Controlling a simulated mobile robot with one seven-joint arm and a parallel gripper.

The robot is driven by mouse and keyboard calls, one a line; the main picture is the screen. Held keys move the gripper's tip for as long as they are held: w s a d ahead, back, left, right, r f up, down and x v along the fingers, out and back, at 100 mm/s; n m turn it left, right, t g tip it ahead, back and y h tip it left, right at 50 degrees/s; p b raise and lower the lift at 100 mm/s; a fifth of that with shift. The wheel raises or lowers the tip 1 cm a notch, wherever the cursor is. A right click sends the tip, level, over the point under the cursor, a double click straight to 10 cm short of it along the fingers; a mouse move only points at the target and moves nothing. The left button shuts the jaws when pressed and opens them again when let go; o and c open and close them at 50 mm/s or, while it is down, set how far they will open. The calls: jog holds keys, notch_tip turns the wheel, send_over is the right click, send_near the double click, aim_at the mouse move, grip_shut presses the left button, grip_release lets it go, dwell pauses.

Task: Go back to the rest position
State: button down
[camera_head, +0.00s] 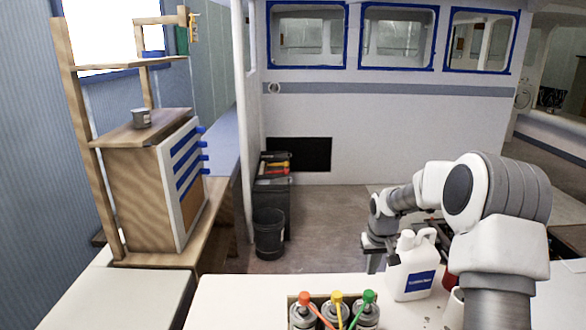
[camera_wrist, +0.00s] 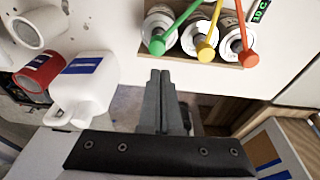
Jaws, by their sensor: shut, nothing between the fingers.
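My gripper (camera_wrist: 160,80) is shut and empty; its two grey fingers touch in the wrist view. In the head view my gripper (camera_head: 372,258) shows partly behind a white jug, with my arm reaching in from the right. In the wrist view the gripper is over the edge of the white table, between the white jug (camera_wrist: 88,85) and a row of cans (camera_wrist: 160,28) with green, yellow and red-orange sticks. The jug stands upright in the head view (camera_head: 408,270). Nothing is held.
A box of cans (camera_head: 336,312) stands on the white table (camera_head: 235,295) at the front. A red can (camera_wrist: 40,70) and a white cup (camera_wrist: 38,28) are near the jug. A wooden cabinet (camera_head: 130,190) is at left; a dark bin (camera_head: 270,235) stands on the open floor.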

jog(key=s+a+r+t+h, duration=0.1)
jog(key=s+a+r, duration=0.2)
jog(key=s+r, duration=0.55)
jog(key=s+a+r, duration=0.2)
jog(key=s+r, duration=0.5)
jog(key=r, duration=0.3)
jog(key=s+a+r+t, duration=0.1)
jog(key=s, duration=0.9)
jog(key=s+a+r+t+y, duration=0.1)
jog(key=s+a, duration=0.1)
jog(key=s, duration=0.8)
jog(key=shift+s+a, duration=0.15)
jog(key=shift+a, duration=0.1)
